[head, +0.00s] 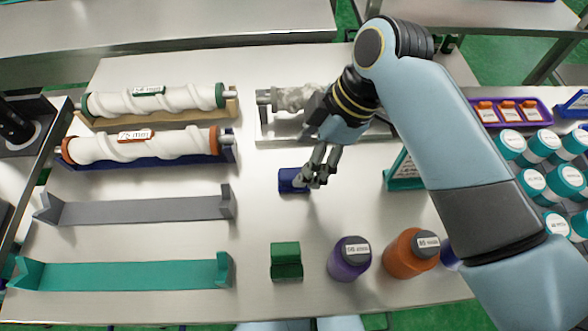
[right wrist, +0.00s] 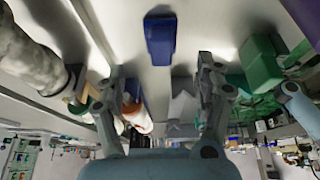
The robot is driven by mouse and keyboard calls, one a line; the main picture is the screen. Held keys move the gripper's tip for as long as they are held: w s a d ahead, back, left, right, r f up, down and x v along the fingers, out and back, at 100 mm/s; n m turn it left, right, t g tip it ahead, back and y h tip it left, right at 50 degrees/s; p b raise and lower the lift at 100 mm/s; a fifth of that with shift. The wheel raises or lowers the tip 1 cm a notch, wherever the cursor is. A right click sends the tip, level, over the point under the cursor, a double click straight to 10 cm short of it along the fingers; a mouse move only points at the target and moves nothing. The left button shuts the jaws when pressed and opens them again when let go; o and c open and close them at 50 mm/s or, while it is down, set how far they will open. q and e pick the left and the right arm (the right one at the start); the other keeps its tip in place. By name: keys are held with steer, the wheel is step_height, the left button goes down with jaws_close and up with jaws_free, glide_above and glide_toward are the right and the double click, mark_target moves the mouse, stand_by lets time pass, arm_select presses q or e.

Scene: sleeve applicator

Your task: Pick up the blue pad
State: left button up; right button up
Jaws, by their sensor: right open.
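The blue pad (head: 286,180) is a small dark blue block lying on the steel table, just below the grey roller stand in the head view. My right gripper (head: 314,181) is over its right end, and its fingers cover part of it. In the right wrist view the blue pad (right wrist: 160,40) shows whole, beyond and between the spread fingertips of my right gripper (right wrist: 160,68). The fingers are open with nothing between them. I cannot tell from the head view whether a finger touches the pad. My left gripper is not in view.
A green block (head: 286,262), a purple bottle (head: 349,260) and an orange bottle (head: 408,254) stand nearer the front. White-sleeved rollers (head: 150,101) and empty grey (head: 140,210) and teal (head: 125,275) cradles are on the left. Several teal-capped jars (head: 546,142) stand on the right.

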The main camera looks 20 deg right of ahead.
mark_target(295, 173)
steer(key=shift+a+f, duration=0.15)
steer(key=shift+f, duration=0.3)
steer(key=shift+w+a+f, duration=0.1)
steer(key=shift+w+f, duration=0.05)
steer(key=shift+f, duration=0.15)
steer(key=x, duration=0.5)
steer(key=shift+p, duration=0.3)
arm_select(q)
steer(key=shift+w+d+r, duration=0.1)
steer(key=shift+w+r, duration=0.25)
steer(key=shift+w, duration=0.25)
arm_select(e)
steer(key=shift+s, duration=0.2)
steer(key=shift+c, duration=1)
steer(key=c, duration=1)
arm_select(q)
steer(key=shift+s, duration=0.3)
arm_select(e)
steer(key=shift+c, duration=0.2)
steer(key=shift+r, duration=0.15)
